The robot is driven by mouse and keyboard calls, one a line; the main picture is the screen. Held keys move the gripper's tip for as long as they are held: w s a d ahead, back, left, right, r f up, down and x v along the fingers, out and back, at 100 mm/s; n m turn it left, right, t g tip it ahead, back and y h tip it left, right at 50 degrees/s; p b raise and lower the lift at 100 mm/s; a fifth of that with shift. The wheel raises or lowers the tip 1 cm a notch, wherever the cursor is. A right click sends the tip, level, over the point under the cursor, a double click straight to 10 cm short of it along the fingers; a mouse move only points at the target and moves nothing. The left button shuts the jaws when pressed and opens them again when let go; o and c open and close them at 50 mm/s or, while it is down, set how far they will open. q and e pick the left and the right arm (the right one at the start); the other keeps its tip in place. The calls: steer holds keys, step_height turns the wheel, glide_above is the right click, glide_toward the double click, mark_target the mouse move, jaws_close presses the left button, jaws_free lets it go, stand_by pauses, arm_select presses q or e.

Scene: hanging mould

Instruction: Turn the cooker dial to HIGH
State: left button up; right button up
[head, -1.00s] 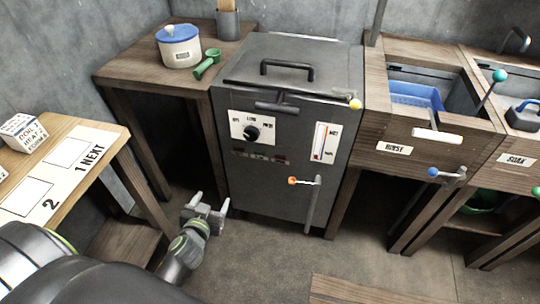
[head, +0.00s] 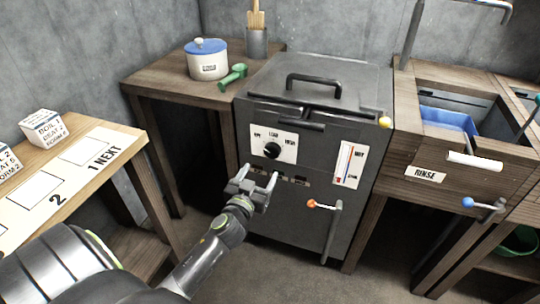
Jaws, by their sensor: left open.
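The cooker (head: 310,95) is a dark grey box with a lidded top, in the middle of the head view. Its round black dial (head: 272,150) sits on a white plate (head: 288,138) marked OFF, LOW and HIGH on the front panel. The exact pointer direction is too small to tell. My left gripper (head: 259,178) is open and empty, just below the dial and apart from it in the picture, with its fingers pointing up towards the cooker front. My right gripper is not in view.
A lever with an orange knob (head: 311,203) sticks out from the cooker's lower front. A gauge (head: 348,165) is right of the dial. A side table holds a white pot (head: 208,65) and a green scoop (head: 233,75). The rinse basin (head: 447,117) stands right.

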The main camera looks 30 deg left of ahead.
mark_target(271, 154)
arm_select(q)
steer(key=x, duration=0.9)
steer(key=c, duration=1)
